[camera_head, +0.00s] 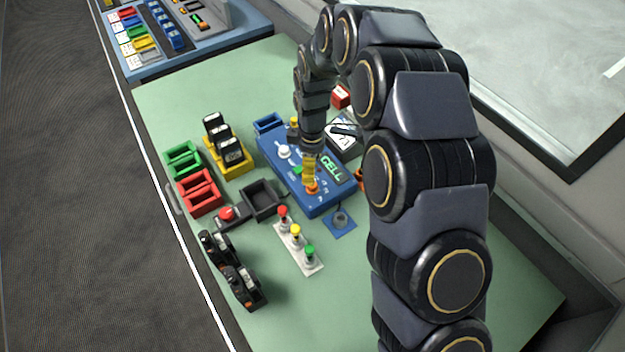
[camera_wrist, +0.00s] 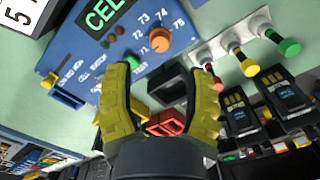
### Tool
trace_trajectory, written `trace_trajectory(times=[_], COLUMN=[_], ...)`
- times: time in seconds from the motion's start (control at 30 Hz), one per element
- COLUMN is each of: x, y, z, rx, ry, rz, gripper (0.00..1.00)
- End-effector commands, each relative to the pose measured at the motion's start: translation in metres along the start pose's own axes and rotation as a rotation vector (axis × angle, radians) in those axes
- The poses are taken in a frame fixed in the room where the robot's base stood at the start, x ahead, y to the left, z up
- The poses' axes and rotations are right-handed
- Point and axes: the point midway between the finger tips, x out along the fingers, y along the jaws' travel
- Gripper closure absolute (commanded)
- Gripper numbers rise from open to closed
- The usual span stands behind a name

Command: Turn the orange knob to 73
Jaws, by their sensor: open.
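The orange knob (camera_wrist: 159,39) sits on a blue panel (camera_wrist: 95,55) marked with numbers in the low seventies around it. Which number the knob points to is too small to tell. In the head view the knob (camera_head: 312,188) is partly hidden by my gripper (camera_head: 309,170), which is close above it. In the wrist view my gripper (camera_wrist: 160,78) is open, its two yellow fingers apart. The knob shows beyond the fingertips, between their lines, and nothing is held.
A white strip with red, yellow and green buttons (camera_head: 296,238) lies near the panel. A dark tray (camera_head: 263,200), red bin (camera_head: 198,192), green bin (camera_head: 183,160) and black devices (camera_head: 243,287) stand to the left. Green tabletop (camera_head: 350,290) is clear in front.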

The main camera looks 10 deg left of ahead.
Motion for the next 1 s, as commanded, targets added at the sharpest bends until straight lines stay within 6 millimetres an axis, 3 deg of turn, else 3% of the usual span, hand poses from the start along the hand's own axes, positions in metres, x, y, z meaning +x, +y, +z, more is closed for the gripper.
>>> trace_trajectory(times=[0.4,0.7,0.73,0.83,0.87,1.0], x=[0.062,0.067,0.067,0.067,0.067,0.067], y=[-0.001,-0.001,-0.001,-0.001,-0.001,-0.001], z=[0.001,0.001,0.001,0.001,0.001,0.001], rx=[0.004,0.004,0.004,0.004,0.004,0.004], ry=[-0.002,0.000,0.000,0.000,0.000,0.000], rz=[-0.004,-0.001,-0.001,-0.001,-0.001,-0.001], gripper=[0.47,0.47,0.51,0.93,1.00,1.00])
